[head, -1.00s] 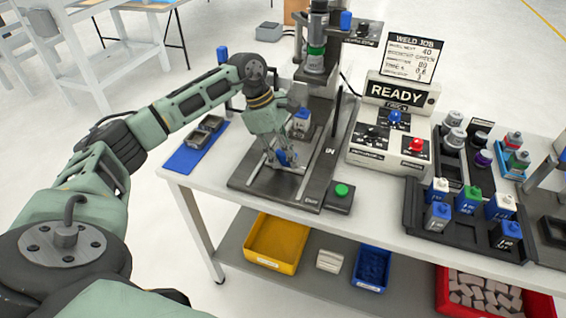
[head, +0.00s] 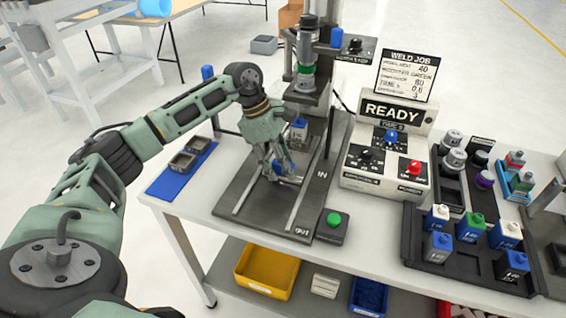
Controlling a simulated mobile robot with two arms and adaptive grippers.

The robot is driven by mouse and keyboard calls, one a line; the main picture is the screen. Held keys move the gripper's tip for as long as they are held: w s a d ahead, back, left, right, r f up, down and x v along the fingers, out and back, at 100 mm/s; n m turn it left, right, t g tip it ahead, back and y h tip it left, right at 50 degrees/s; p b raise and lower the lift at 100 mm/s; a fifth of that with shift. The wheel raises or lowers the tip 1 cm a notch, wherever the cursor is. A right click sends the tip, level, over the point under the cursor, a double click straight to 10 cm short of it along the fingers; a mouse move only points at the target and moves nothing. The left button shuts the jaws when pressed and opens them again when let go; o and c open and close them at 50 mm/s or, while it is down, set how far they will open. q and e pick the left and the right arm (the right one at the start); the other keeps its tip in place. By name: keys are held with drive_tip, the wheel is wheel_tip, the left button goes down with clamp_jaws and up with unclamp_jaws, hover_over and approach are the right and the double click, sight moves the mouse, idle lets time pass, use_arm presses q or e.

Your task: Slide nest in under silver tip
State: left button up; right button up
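The nest, seen as a small block with white and blue faces (head: 298,131), sits on the dark slide plate (head: 250,218) between rails, toward the IN end. The silver tip (head: 306,82) is on the upright press head above and behind it, below a green band. My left gripper (head: 283,178) is low over the plate, on the OUT side of the block. A blue part shows between its fingers; the fingers and wrist partly hide the nest, so the grip and contact are unclear. My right gripper is out of view.
A control box reading READY (head: 390,148) stands right of the press. A green button (head: 334,219) sits near the OUT end. A blue mat with grey trays (head: 183,163) lies left. A black rack of bottles (head: 470,240) is at right.

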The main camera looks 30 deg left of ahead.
use_arm(q)
drive_tip(key=shift+a+r, duration=0.15)
drive_tip(key=shift+r, duration=0.05)
drive_tip(key=v, duration=1.1)
drive_tip(key=shift+r, duration=0.25)
drive_tip(key=shift+o, duration=0.2)
drive_tip(key=shift+s+a, duration=0.1)
